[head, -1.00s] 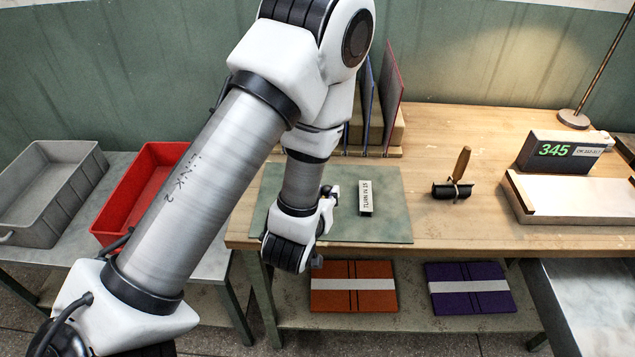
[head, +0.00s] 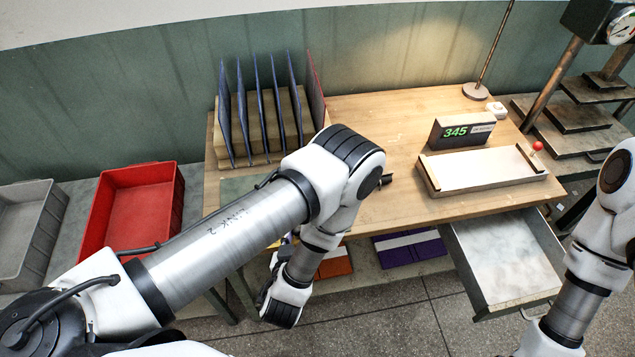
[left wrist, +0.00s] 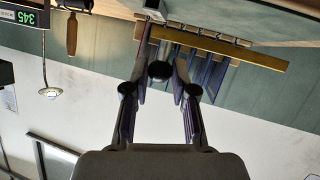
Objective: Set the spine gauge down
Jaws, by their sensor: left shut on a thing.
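My left gripper (left wrist: 160,80) shows its two fingers in the left wrist view, with a small dark round-ended thing, the spine gauge as I take it (left wrist: 160,70), between the fingertips. Most of the gauge's shape is hidden. In the head view my left wrist hangs in front of the workbench (head: 385,130), near its front edge; the fingers are mostly hidden there and the gauge cannot be made out. My right gripper is out of view.
A rack of upright boards (head: 262,115) stands at the bench's back left. A 345 display (head: 460,132) and a pale tray (head: 485,172) are at the right. Red (head: 135,210) and grey (head: 30,225) bins stand left. Orange and purple (head: 410,247) covers lie on the lower shelf.

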